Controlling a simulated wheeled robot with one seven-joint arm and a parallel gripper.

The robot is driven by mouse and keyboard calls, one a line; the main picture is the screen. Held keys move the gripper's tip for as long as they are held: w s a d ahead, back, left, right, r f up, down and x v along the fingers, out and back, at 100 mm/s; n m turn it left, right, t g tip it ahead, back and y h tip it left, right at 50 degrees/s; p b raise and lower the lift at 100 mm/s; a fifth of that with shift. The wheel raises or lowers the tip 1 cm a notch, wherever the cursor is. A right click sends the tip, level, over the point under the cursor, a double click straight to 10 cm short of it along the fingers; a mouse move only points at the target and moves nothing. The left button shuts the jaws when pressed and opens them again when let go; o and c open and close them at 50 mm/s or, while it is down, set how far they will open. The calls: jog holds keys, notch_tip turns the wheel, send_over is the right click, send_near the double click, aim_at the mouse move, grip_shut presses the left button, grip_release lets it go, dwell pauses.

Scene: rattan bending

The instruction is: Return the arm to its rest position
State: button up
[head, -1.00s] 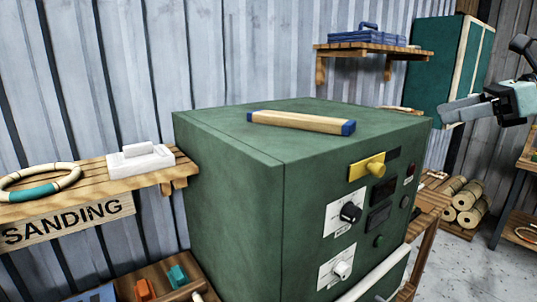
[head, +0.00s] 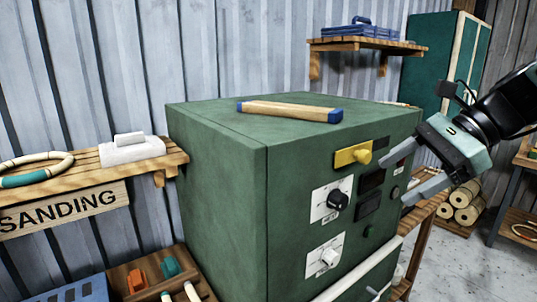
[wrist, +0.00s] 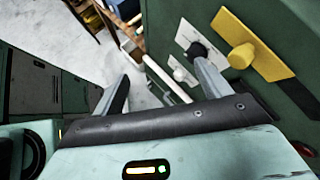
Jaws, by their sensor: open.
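My gripper (head: 402,172) is at the right in the head view, in front of the control face of the green cabinet (head: 215,190). Its two grey fingers are spread apart with nothing between them. In the wrist view my gripper (wrist: 168,88) also shows open and empty. Beyond its fingers lie the yellow knob and plate (wrist: 241,57), a black dial (wrist: 203,50) and a pale handle bar (wrist: 165,78). I cannot tell whether a finger touches the cabinet. My arm comes in from the right edge.
A wooden bar with blue ends (head: 290,110) lies on top of the cabinet. A shelf (head: 90,172) with a white block and a ring is at left, above a SANDING sign (head: 62,208). Rolled bundles (head: 467,205) lie on the floor at right.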

jog(key=s+a+f+n+g+h+b, duration=0.1)
jog(key=s+a+f+n+h, duration=0.3)
jog(key=s+f+n, duration=0.6)
jog(key=s+a+f+n+g+h+b, duration=0.1)
jog(key=s+a+f+n+h+b, duration=0.3)
jog(key=s+f+n, duration=0.6)
jog(key=f+n, duration=0.1)
jog(key=n, duration=0.3)
jog(key=shift+a+f+h, duration=0.25)
jog(key=shift+h, duration=0.15)
